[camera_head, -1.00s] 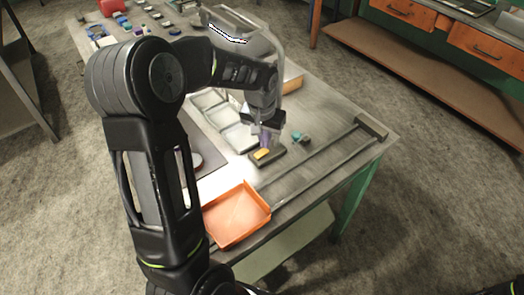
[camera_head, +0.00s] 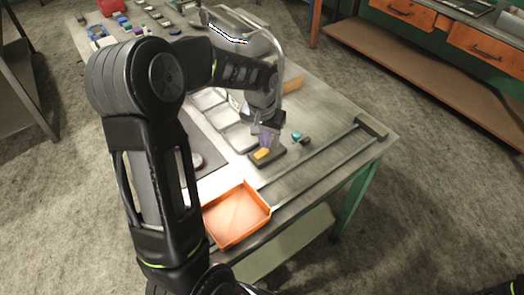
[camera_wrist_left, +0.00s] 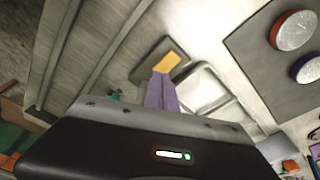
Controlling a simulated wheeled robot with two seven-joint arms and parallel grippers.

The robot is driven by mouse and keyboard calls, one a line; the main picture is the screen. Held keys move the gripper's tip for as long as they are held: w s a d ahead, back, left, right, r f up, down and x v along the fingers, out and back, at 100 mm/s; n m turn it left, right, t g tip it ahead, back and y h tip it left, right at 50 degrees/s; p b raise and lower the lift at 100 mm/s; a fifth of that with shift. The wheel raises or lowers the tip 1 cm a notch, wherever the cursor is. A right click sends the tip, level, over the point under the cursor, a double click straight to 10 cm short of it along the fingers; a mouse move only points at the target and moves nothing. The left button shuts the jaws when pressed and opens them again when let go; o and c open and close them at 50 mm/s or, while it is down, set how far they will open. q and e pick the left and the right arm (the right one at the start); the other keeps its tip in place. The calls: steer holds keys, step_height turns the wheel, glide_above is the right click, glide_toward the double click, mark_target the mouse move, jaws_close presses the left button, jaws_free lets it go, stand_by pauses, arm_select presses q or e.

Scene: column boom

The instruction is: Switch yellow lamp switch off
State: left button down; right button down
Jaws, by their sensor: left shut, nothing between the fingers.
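The yellow lamp switch is a dark block (camera_head: 272,160) with a yellow rocker (camera_head: 261,154) on the worktable. It also shows in the left wrist view, with its dark base (camera_wrist_left: 146,70) and yellow rocker (camera_wrist_left: 168,62). My left gripper (camera_head: 266,145) points down at the switch. Its purple fingers are shut and empty, with the tips at the edge of the yellow rocker. In the left wrist view the fingertips (camera_wrist_left: 161,77) overlap the rocker's near end; I cannot tell whether they touch. My right gripper is not in view.
An orange tray (camera_head: 236,216) sits at the table's near edge. A long metal rail (camera_head: 318,160) lies to the right of the switch. Small teal (camera_head: 296,135) and dark pieces lie close to the gripper. Clear trays (camera_head: 240,139) stand to the left.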

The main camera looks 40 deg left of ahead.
arm_select(q)
steer(key=shift+f+b, duration=0.7)
steer(key=shift+f, duration=0.2)
stand_by(0.6)
steer(key=shift+r+p, duration=2.35)
steer(key=shift+r, duration=1.15)
